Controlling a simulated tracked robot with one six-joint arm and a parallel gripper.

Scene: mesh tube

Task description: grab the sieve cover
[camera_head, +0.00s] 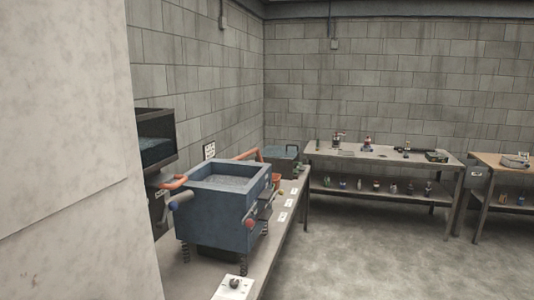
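A blue-grey open-topped box (221,220) stands on springs on the bench along the left wall, with grey grainy material inside it. No cover lies over its top. Behind it, at the bench's far end, is a flat grey-green boxy thing (285,153) with a dark handle-like part. I cannot tell whether this is the sieve cover. My gripper does not show in this view.
A pale wall or panel (65,150) fills the left side and hides part of the bench (202,286). A dark bin (156,128) stands beside the box. A back table (375,155) and a right table (490,160) hold small items. The concrete floor (365,260) is clear.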

